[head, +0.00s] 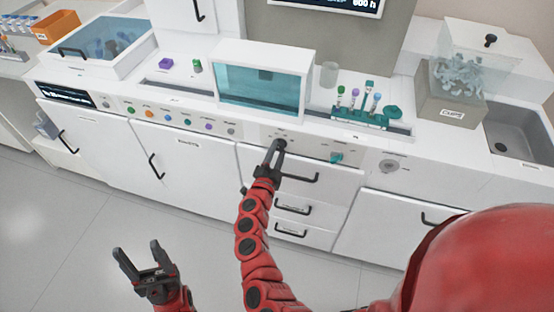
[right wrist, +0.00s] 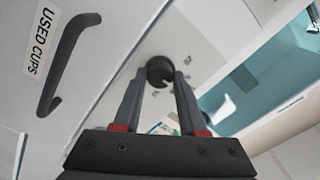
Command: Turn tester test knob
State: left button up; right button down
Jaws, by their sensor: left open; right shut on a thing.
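The black round test knob (right wrist: 160,68) sits on a pale panel and shows between the fingertips in the right wrist view. In the head view the knob (head: 281,143) is at the panel (head: 308,146) below the teal-windowed box, partly covered by my gripper. My right gripper (head: 275,150) reaches up to the panel and is shut on the knob, one finger on each side. Small marks surround the knob; I cannot read them. My left gripper (head: 140,250) is open and empty, low over the floor in front of the cabinets.
A white box with a teal window (head: 262,82) stands on the counter above the panel. A teal knob (head: 336,157) is to the right, below a tube rack (head: 361,117). Several coloured buttons line the left panel. A drawer handle (right wrist: 66,62) is close to my right gripper.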

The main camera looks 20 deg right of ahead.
jog(key=m+b, duration=0.2)
jog(key=shift+f+m+b, duration=0.3)
jog(key=shift+b, duration=0.1)
jog(key=shift+r+m+b, duration=0.2)
jog(key=shift+m+b, duration=0.9)
jog(key=shift+b, duration=0.05)
jog(key=shift+c, duration=2.3)
grip_release()
jog(key=shift+r, duration=0.1)
jog(key=v, duration=1.7)
jog(key=shift+s+b, duration=0.2)
jog(key=shift+b, duration=0.2)
